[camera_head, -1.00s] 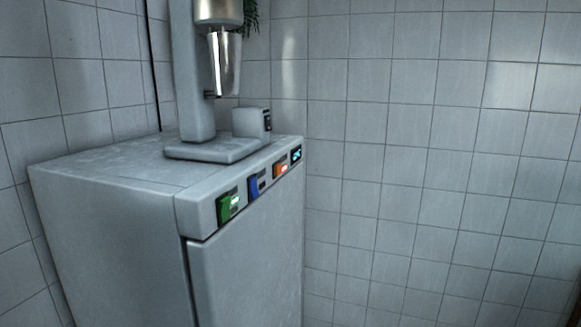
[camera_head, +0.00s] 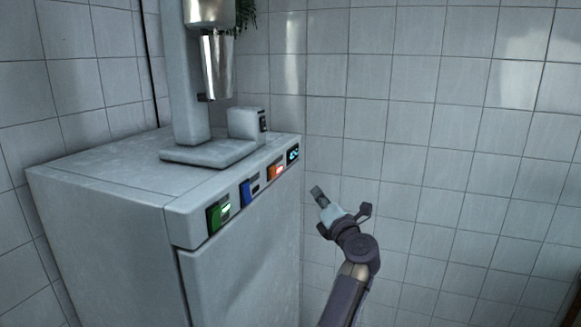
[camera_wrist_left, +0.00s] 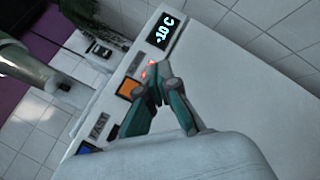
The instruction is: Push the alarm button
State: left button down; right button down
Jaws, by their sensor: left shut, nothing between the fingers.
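The front panel of the grey cabinet carries a row of buttons: green (camera_head: 219,217), blue (camera_head: 247,192) and orange (camera_head: 276,171). I cannot read which is labelled alarm. The orange button also shows in the left wrist view (camera_wrist_left: 128,88), with red lights beside it. My left gripper (camera_head: 317,192) is in front of the panel, to the right of the orange button and apart from it. Its fingers (camera_wrist_left: 157,72) are closed together and empty in the left wrist view, overlapping the panel near the orange button. My right gripper is not in view.
A lit display (camera_head: 293,154) reading about -10 C ends the row. A mixer (camera_head: 190,85) with a metal cup (camera_head: 217,68) stands on the cabinet top (camera_head: 100,165). Tiled walls (camera_head: 430,120) stand behind and beside it. The space right of the cabinet is open.

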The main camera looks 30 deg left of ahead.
aim_at(273, 172)
pick_arm(q)
notch_tip(273, 172, up, 4)
jog(key=n+g, duration=0.1)
jog(key=n, duration=0.2)
jog(key=shift+r, duration=0.15)
jog(key=shift+a, duration=0.1)
jog(key=s+a+p, duration=0.1)
jog(key=a+p, duration=0.2)
jog(key=a, duration=0.5)
jog(key=shift+s+a, duration=0.15)
jog(key=shift+s, duration=0.25)
jog(key=shift+a+p, duration=0.1)
jog(key=shift+p, duration=0.2)
dwell(0.7)
jog(key=shift+s+a, duration=0.1)
jog(key=shift+a, duration=0.25)
jog(key=shift+s+a, duration=0.1)
jog(key=shift+a, duration=0.25)
dwell(0.8)
jog(key=shift+d, duration=0.1)
jog(key=shift+w+d, duration=0.2)
jog(key=shift+d, duration=0.45)
